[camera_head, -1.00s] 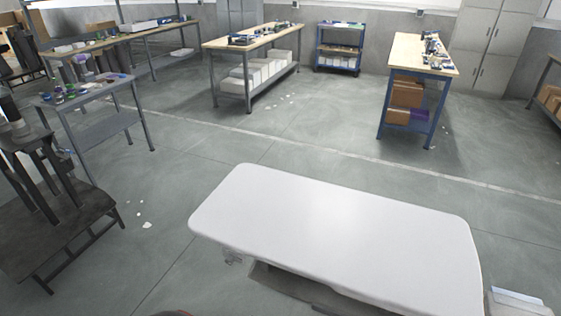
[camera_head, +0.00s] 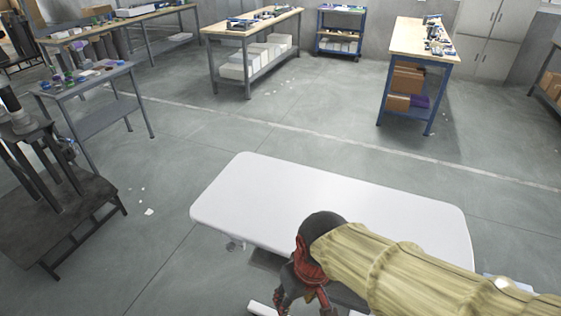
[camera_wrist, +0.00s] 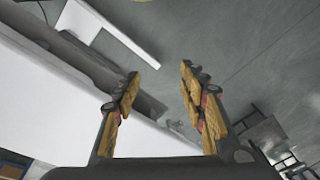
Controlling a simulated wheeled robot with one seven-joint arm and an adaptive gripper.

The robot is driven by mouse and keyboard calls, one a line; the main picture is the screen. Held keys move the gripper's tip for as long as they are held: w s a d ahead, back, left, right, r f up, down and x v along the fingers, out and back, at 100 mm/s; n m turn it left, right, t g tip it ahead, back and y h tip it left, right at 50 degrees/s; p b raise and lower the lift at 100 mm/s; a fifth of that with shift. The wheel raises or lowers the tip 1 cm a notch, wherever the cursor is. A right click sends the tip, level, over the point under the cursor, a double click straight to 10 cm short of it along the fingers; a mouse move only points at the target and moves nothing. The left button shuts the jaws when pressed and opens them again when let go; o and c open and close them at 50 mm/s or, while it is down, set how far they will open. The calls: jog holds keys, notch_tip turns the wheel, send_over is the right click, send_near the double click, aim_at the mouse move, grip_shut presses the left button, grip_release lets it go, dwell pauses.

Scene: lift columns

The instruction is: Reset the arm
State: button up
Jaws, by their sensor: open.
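My gripper (camera_head: 306,296) shows at the bottom of the head view, at the end of my arm in its tan sleeve. It hangs at the near edge of the white table (camera_head: 270,185) and covers part of that edge. In the wrist view my gripper (camera_wrist: 158,88) has its two yellow and black fingers apart with nothing between them. Behind the fingers are the floor and the white table (camera_wrist: 45,105), whose side runs diagonally at the left.
The white tabletop is bare. A small grey table (camera_head: 105,120) with small items and a dark stand (camera_head: 60,215) are at the left. Workbenches (camera_head: 250,25) (camera_head: 420,50) stand farther back. Grey floor (camera_head: 300,110) between them is mostly clear.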

jog(key=s+d+r+m+t+h+p, duration=0.1)
jog(key=d+r+m+t, duration=0.3)
jog(key=d+r, duration=0.8)
jog(key=d, duration=0.3)
jog(key=shift+s+d+r+m+t, duration=0.2)
jog(key=shift+d+r+m+t, duration=0.1)
jog(key=shift+d+t, duration=0.1)
